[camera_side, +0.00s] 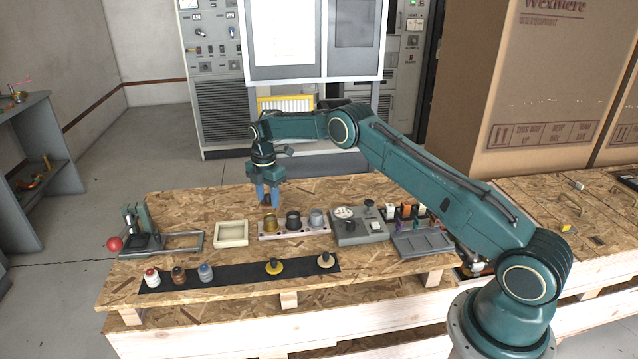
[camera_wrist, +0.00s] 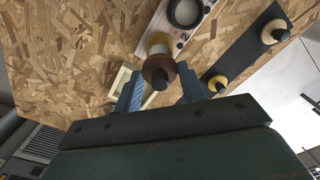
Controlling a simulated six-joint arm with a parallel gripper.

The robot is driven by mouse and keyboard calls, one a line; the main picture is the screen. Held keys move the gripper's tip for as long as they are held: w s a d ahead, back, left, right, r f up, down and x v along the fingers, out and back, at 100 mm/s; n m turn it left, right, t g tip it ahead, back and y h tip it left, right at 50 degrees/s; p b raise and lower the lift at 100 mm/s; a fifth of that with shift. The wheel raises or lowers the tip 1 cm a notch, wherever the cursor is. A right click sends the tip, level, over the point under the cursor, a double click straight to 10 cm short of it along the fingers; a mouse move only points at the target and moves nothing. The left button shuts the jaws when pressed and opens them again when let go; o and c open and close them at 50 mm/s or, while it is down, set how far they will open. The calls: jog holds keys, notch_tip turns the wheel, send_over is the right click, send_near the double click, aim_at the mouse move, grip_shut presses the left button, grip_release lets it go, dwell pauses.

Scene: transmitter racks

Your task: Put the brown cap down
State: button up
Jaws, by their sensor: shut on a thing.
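The brown cap (camera_wrist: 158,67), round with a dark knob, sits between the blue fingers of my gripper (camera_wrist: 158,82), which is shut on it. In the side view my gripper (camera_side: 267,196) points down above the back of the bench, and the cap shows as a small dark spot between the fingertips. The brass cup (camera_side: 270,223) at the left end of the pale three-cup rack (camera_side: 263,237) lies just below the fingertips in that picture. In the wrist view the cap partly covers this cup (camera_wrist: 158,42); the gap between them cannot be told.
A dark cup (camera_side: 293,220) and a grey cup (camera_side: 316,218) share the rack. A cream tray (camera_side: 231,234) is left, a gauge box (camera_side: 358,226) right. A lever press (camera_side: 135,236) stands far left.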

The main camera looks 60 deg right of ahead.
aim_at(268, 202)
jog(key=shift+f, duration=2.05)
jog(key=shift+f, duration=0.3)
jog(key=o, duration=0.9)
jog(key=shift+o, duration=0.2)
jog(key=shift+r, duration=0.15)
notch_tip(268, 202, up, 12)
jog(key=shift+r, duration=0.2)
